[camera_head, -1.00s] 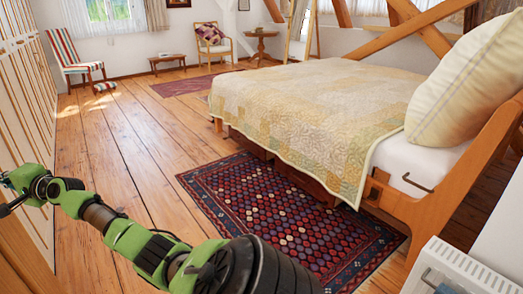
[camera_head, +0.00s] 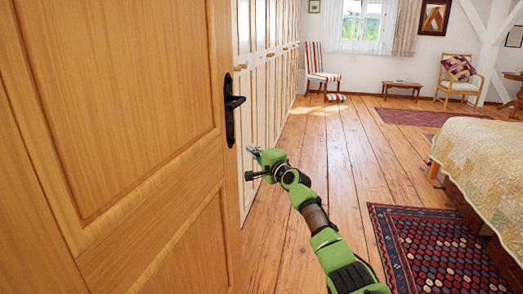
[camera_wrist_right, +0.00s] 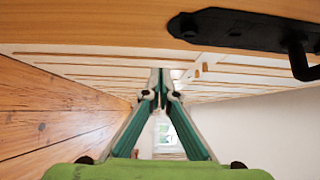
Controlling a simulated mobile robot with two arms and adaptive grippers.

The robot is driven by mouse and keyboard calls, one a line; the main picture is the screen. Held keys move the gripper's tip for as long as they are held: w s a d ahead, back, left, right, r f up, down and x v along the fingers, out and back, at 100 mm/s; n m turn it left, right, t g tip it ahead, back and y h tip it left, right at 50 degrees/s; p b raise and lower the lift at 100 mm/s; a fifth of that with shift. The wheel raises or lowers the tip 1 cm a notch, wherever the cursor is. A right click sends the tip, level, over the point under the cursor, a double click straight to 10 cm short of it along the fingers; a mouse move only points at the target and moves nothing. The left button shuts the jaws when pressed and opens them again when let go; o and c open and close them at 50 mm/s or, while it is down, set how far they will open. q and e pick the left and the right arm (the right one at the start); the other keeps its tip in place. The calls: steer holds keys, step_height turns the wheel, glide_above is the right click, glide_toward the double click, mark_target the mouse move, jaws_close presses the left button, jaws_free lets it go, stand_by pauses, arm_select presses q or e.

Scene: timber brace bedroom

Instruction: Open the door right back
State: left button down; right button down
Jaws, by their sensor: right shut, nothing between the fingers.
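The wooden door (camera_head: 130,130) fills the left of the head view, standing ajar, its free edge toward the middle. A black lever handle (camera_head: 232,105) is on its face near that edge. My right gripper (camera_head: 254,164) is shut and empty, just right of the door's edge and lower than the handle. In the right wrist view the fingers (camera_wrist_right: 161,85) are together, and the door (camera_wrist_right: 120,22) with its black handle (camera_wrist_right: 245,28) crosses the top. I cannot tell whether the gripper touches the door. My left gripper is not in view.
White wardrobe fronts (camera_head: 268,80) line the wall behind the door's edge. The plank floor (camera_head: 340,165) is clear in the middle. A patterned rug (camera_head: 430,250) and the bed (camera_head: 485,150) are on the right. A striped chair (camera_head: 315,65) stands at the back.

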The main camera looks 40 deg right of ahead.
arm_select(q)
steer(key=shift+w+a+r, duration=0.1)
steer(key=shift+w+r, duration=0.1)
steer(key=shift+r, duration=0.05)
arm_select(e)
steer(key=s+d, duration=0.6)
steer(key=s, duration=0.1)
steer(key=shift+s+f, duration=0.15)
steer(key=shift+s, duration=0.05)
